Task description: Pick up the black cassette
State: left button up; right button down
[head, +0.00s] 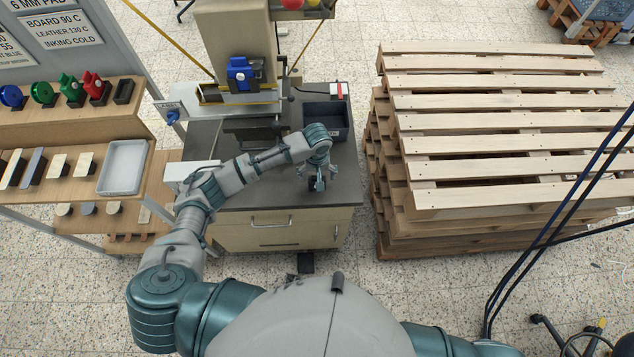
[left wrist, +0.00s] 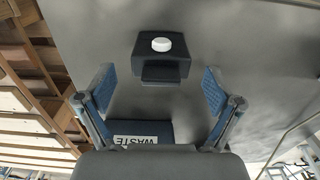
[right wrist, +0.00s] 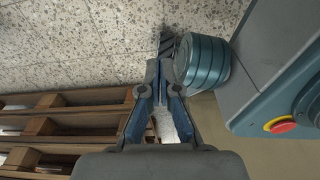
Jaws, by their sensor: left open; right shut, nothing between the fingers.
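The black cassette (left wrist: 160,62) is a small dark block with a white round part on top. It stands on the grey bench top (left wrist: 260,60). In the head view the cassette (head: 317,184) is a small dark shape, partly hidden by my left gripper (head: 318,174). In the left wrist view my left gripper (left wrist: 158,88) is open, with its blue-padded fingers on either side of the line to the cassette. I see no finger touching it. My right gripper (right wrist: 159,68) is shut and empty, away from the bench.
A dark open bin (head: 340,132) stands at the bench's back right; its WASTE label (left wrist: 135,140) shows in the left wrist view. The press (head: 235,35) rises behind the bench. Stacked pallets (head: 500,130) stand right, a shelf (head: 60,125) with coloured items left.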

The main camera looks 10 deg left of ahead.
pick_arm(q)
notch_tip(320, 180, down, 4)
jog(key=shift+s, duration=0.15)
jog(key=shift+f, duration=0.2)
jog(key=c, duration=1.4)
jog(key=shift+r, duration=0.1)
pick_arm(e)
jog(key=shift+w+a+r, duration=0.1)
jog(key=shift+w+a, duration=0.1)
jog(key=shift+w, duration=0.55)
pick_arm(q)
jog(key=shift+r, duration=0.1)
